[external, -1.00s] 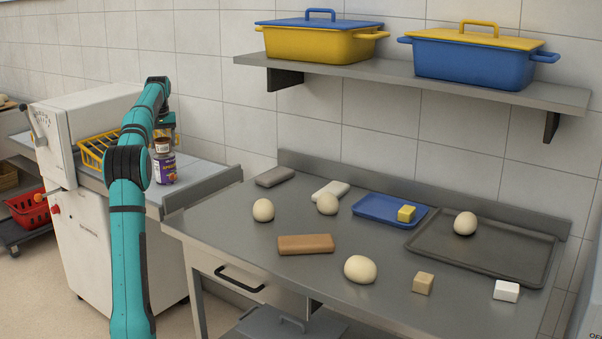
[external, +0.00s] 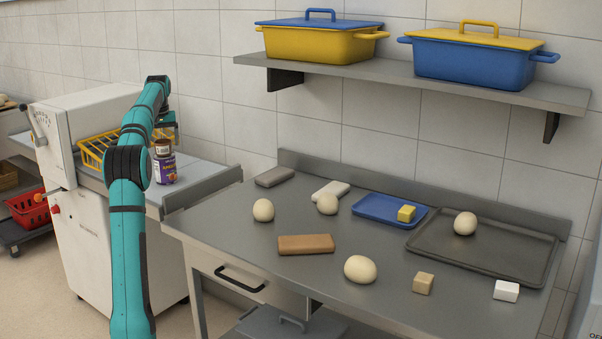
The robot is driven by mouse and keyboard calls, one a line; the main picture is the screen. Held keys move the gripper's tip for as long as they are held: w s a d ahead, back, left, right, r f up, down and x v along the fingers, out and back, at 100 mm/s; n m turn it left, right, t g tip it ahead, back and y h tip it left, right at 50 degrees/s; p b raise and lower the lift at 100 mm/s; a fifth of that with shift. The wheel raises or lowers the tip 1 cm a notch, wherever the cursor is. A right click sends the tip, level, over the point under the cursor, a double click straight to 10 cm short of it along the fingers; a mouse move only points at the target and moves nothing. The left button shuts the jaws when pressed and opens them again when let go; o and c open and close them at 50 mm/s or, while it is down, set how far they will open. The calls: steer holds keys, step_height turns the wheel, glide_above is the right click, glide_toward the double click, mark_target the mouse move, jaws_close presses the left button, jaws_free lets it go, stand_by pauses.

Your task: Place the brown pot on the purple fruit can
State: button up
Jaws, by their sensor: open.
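The purple fruit can (external: 165,173) stands upright on the grey bench of the white machine, in the external view. My gripper (external: 166,133) is open just above and slightly behind the pot, partly hidden by my teal arm. The fingertips are too small to make out clearly, but the pot appears free of them.
A yellow wire rack (external: 95,150) is left of the can, against the white machine (external: 85,125). A steel table (external: 225,225) to the right holds dough balls, blocks and trays. A shelf (external: 400,72) with two lidded pans hangs above it.

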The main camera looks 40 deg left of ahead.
mark_target(164, 143)
step_height(164, 143, up, 11)
steer(key=d, duration=0.1)
steer(key=shift+s, duration=0.45)
steer(key=shift+r, duration=0.1)
steer(key=s+d+r+m+t+y, duration=0.1)
steer(key=s+d+r+m+t, duration=0.15)
steer(key=d, duration=0.85)
steer(key=s+d+r+m+t+y, duration=0.1)
steer(key=s+d+r+t, duration=0.15)
steer(key=d, duration=0.95)
steer(key=s+d+r+m+t, duration=0.1)
steer(key=d+r+m+t, duration=0.15)
steer(key=d, duration=0.85)
steer(key=s+d+f+m+t, duration=0.25)
steer(key=s+d+t, duration=0.25)
steer(key=s+d, duration=0.9)
steer(key=s+d+f+m+t+h, duration=0.1)
steer(key=s+d+f+t+h, duration=0.2)
steer(key=s+d+f, duration=0.5)
steer(key=s+f+t, duration=0.1)
steer(key=s, duration=0.2)
steer(key=shift+d+f+m, duration=0.3)
steer(key=shift+m, duration=0.05)
